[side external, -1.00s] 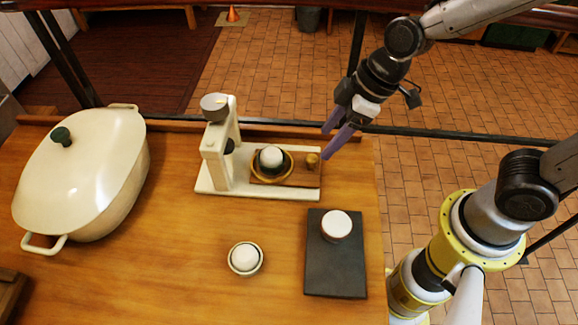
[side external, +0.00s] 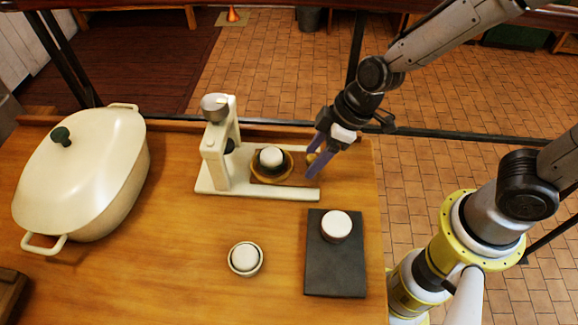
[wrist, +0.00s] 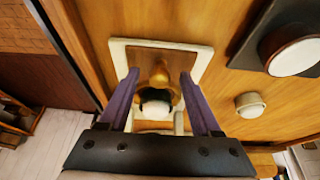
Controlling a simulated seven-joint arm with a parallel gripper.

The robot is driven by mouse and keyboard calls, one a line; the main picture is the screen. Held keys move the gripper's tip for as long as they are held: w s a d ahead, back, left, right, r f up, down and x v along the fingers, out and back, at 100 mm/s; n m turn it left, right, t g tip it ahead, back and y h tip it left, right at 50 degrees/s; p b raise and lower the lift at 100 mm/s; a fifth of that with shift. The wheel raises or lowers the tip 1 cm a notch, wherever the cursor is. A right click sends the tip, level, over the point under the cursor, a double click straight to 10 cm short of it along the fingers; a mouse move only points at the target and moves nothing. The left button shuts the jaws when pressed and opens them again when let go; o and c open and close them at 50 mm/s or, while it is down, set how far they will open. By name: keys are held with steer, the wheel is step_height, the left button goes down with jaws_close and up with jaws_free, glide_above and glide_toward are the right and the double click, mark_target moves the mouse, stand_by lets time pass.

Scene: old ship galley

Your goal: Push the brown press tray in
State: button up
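The cream press (side external: 224,165) stands upright on its white base at the back of the wooden table. Its brown tray (side external: 298,174) lies on the base to the right of the column. A tan bowl (side external: 287,165) with a dark, white-topped piece (side external: 271,157) sits on the tray. A small brass-coloured knob (wrist: 160,73) is at the tray's right end. My gripper (side external: 310,166) is open, its purple fingers pointing down at that end. In the wrist view the fingers stand on either side of the knob, with gaps. Whether they touch the tray cannot be told.
A large cream lidded pot (side external: 85,170) stands at the left. A small white-topped cup (side external: 245,259) and a dark slab (side external: 336,265) with a white-topped round piece (side external: 336,226) are in front of the press. Bare table lies between pot and cup.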

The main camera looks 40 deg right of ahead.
mark_target(267, 152)
jaws_close()
steer(key=shift+w+a, duration=3.4)
steer(key=shift+r, duration=0.1)
steer(key=shift+o, duration=0.3)
jaws_free()
steer(key=shift+r, duration=3.4)
